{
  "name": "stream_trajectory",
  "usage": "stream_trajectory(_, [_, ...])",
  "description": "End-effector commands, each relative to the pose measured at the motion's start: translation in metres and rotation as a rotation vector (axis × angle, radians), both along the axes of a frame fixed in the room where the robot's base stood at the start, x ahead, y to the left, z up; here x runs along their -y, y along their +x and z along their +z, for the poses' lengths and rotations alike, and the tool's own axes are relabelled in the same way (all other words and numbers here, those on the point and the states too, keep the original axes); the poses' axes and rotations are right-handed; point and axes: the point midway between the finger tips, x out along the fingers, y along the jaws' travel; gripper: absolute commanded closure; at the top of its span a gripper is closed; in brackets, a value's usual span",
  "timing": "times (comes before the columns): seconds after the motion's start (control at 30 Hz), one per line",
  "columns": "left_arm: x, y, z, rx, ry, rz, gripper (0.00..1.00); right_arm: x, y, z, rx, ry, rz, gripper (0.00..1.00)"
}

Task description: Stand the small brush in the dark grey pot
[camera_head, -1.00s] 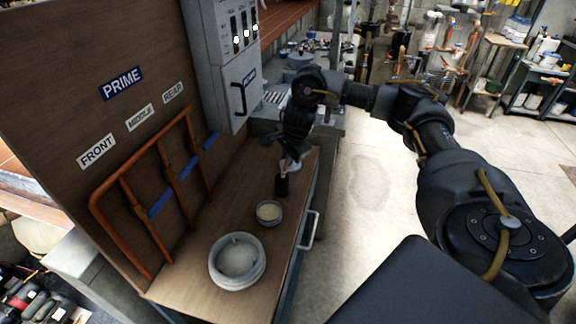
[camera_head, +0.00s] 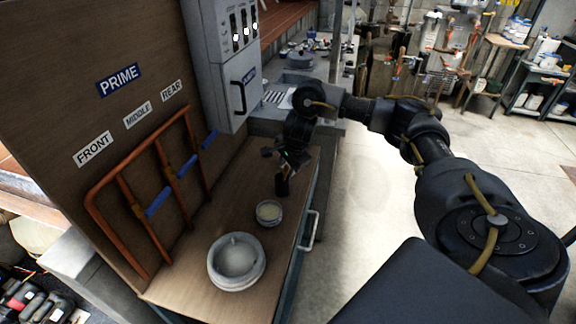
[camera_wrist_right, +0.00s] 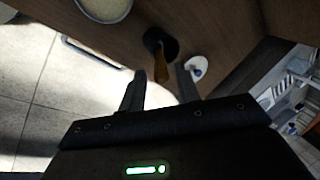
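The small dark pot (camera_head: 282,186) stands on the wooden bench top, beyond a small bowl. In the right wrist view the pot (camera_wrist_right: 153,38) shows a brown handle (camera_wrist_right: 161,68), apparently the small brush's, rising from its mouth and leaning toward my gripper. The bristle end is hidden. My right gripper (camera_wrist_right: 160,82) is open, its two fingers apart with the handle's end between or just beyond their tips; contact cannot be told. In the head view the right gripper (camera_head: 289,166) is just above the pot. My left gripper is not in view.
A cream-filled bowl (camera_head: 269,212) and a larger pale round dish (camera_head: 259,262) stand nearer on the bench. A white round object (camera_wrist_right: 197,68) sits beside the pot. Copper pipes (camera_head: 122,185) line the board at left; a grey box (camera_head: 222,75) hangs behind.

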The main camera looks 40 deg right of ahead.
Motion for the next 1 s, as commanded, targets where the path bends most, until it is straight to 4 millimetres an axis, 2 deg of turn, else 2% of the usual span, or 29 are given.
stream_trajectory(0.3, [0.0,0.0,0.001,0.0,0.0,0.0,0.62,0.0,0.0,0.001,0.0,0.0,0.0,0.63])
stream_trajectory(0.47, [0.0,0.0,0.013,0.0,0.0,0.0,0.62,0.0,0.0,0.015,0.002,0.0,0.001,0.63])
stream_trajectory(0.8, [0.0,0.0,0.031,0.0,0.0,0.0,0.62,-0.005,-0.022,0.078,0.006,-0.002,0.003,0.63])
stream_trajectory(1.0, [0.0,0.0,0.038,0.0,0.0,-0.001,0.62,-0.007,-0.033,0.105,0.004,-0.001,0.002,0.63])
